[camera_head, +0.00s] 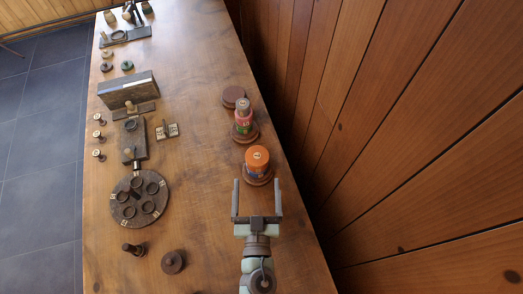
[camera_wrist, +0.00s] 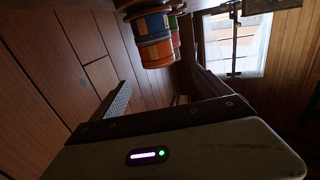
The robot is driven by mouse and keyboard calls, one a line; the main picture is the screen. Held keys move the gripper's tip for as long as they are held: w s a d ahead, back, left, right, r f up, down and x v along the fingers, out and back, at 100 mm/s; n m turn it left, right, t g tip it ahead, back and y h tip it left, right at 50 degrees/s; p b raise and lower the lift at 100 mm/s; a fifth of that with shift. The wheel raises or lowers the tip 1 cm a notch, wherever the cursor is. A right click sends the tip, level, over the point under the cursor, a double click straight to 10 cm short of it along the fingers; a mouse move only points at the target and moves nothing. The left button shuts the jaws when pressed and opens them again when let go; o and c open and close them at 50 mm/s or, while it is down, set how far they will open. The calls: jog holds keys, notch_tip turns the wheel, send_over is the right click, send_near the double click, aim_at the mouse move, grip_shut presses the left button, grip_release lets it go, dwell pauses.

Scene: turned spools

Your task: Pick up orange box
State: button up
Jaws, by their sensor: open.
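The orange box looks like a round orange spool (camera_head: 257,160) with a pale label on top. It stands on a round brown base (camera_head: 259,181) near the right side of the table. In the wrist view an orange and blue spool (camera_wrist: 153,52) shows at the top middle, beyond the fingers. My gripper (camera_head: 257,187) is open and empty in the head view, just in front of the orange spool, with one finger to each side. In the wrist view my gripper (camera_wrist: 160,88) also shows its two fingers spread apart, with nothing between them.
A pink and green spool (camera_head: 243,122) stands on another base behind the orange one, with an empty brown disc (camera_head: 233,96) behind it. A wood-panelled wall (camera_head: 400,130) rises close on the right. A round tray with rings (camera_head: 139,225) lies left. The table's middle is clear.

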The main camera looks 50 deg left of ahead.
aim_at(257, 155)
jog(key=shift+f+x, duration=0.1)
jog(key=shift+x, duration=2.55)
jog(key=shift+f+x, duration=0.15)
jog(key=shift+x, duration=2.45)
jog(key=shift+w, duration=0.1)
jog(key=shift+c, duration=0.2)
jog(key=c, duration=1.4)
jog(key=shift+c, duration=0.2)
